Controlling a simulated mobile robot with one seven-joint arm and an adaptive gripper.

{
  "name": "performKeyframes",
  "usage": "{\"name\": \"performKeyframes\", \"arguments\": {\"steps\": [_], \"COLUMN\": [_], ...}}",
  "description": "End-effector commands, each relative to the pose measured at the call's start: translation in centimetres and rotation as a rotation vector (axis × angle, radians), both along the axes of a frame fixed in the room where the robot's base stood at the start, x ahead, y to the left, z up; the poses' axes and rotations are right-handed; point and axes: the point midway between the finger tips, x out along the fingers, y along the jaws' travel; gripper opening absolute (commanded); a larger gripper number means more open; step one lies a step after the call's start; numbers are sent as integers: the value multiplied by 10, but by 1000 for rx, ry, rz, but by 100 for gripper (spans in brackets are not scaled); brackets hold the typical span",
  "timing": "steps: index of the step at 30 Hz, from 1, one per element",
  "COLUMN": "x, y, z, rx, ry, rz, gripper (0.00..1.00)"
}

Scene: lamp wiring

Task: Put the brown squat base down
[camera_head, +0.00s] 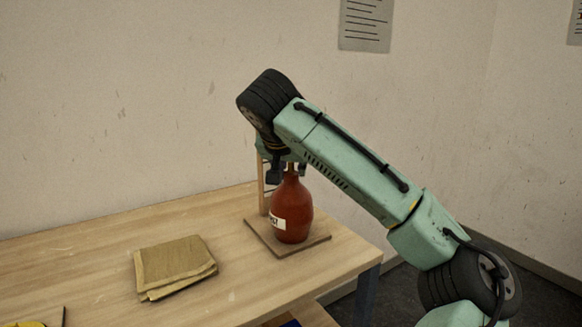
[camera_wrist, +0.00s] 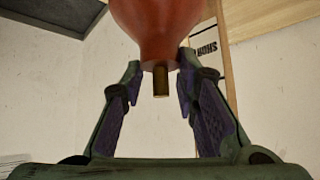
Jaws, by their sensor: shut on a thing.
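The brown squat base (camera_head: 291,209) is a red-brown bottle-shaped body with a pale label on its lower left side. It stands upright on, or just above, a thin brown square board (camera_head: 263,234) on the table; I cannot tell if it touches. My gripper (camera_head: 288,170) points down from above, at the top of the base. In the wrist view the base (camera_wrist: 158,25) narrows to a brass stub (camera_wrist: 160,82) between my two fingers (camera_wrist: 160,88). The fingers are shut on its neck, though the exact contact is hard to see.
A wooden upright (camera_head: 262,185) stands close behind the base at the board's back edge. A stack of brown cloths or papers (camera_head: 175,266) lies to the left on the wooden table (camera_head: 90,250). Part of a yellow thing (camera_head: 28,324) shows at the bottom left. Table between them is clear.

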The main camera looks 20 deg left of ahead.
Motion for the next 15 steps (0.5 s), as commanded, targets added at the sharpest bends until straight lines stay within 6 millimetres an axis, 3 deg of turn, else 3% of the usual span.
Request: {"name": "performKeyframes", "arguments": {"steps": [4, 5, 13, 15], "x": [0, 0, 0, 0], "y": [0, 0, 0, 0], "z": [-2, -3, -2, -2], "rx": [3, 1, 0, 0], "ry": [-4, 0, 0, 0], "rz": [1, 1, 0, 0], "gripper": [0, 30, 48, 48]}}
